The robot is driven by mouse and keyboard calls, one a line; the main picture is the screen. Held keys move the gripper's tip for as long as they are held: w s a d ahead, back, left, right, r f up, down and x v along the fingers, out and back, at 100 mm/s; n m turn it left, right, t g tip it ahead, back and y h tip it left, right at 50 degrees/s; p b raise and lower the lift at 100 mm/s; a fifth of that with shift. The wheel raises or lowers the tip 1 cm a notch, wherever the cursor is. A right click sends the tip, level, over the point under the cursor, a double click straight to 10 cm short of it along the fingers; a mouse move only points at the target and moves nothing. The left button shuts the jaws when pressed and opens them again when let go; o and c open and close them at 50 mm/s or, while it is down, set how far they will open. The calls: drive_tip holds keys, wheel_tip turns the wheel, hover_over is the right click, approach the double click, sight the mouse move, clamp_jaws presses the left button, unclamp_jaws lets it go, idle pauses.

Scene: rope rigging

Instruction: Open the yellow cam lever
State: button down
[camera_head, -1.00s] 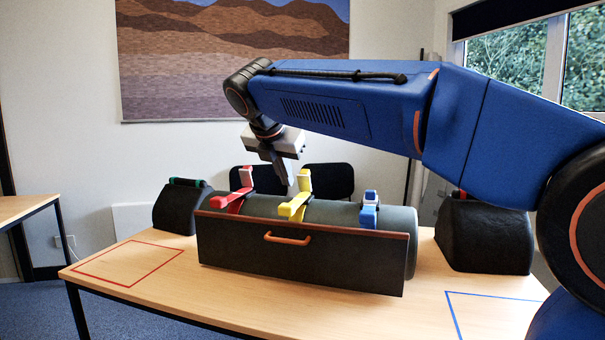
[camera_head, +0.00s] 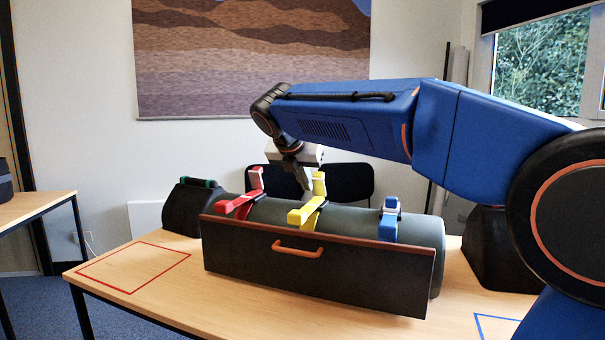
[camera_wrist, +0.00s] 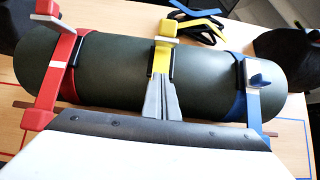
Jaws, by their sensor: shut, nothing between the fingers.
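The yellow cam lever (camera_head: 306,214) sits across the middle of a dark green cylinder (camera_head: 345,222). Its long arm points toward the front and a pale-topped post (camera_head: 319,186) stands up behind it. In the wrist view the yellow lever (camera_wrist: 162,58) shows just beyond my fingertips. My gripper (camera_head: 305,190) points down beside the yellow post, low over the cylinder. In the wrist view my gripper (camera_wrist: 161,82) has its grey fingers together with nothing between them. The fingers overlap the yellow strap; whether they touch it I cannot tell.
A red lever (camera_head: 238,204) is on the left and a blue one (camera_head: 389,222) on the right. A dark front panel with an orange handle (camera_head: 298,249) stands before the cylinder. Loose yellow and black pieces (camera_wrist: 200,24) lie behind. A red outlined square (camera_head: 135,266) is clear.

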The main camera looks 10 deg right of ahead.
sight(317, 177)
drive_tip(key=shift+w+d, duration=0.5)
drive_tip(key=shift+w, duration=0.25)
drive_tip(key=shift+w+d, duration=0.45)
drive_tip(key=shift+w, duration=0.3)
drive_tip(key=shift+w+d, duration=0.5)
drive_tip(key=shift+w, duration=0.25)
drive_tip(key=shift+w+d+r, duration=0.4)
drive_tip(key=shift+w+r, duration=0.15)
drive_tip(key=shift+w, duration=0.15)
drive_tip(key=shift+r, duration=0.4)
drive_tip(key=shift+w+d+f, duration=0.15)
drive_tip(key=shift+d, duration=0.05)
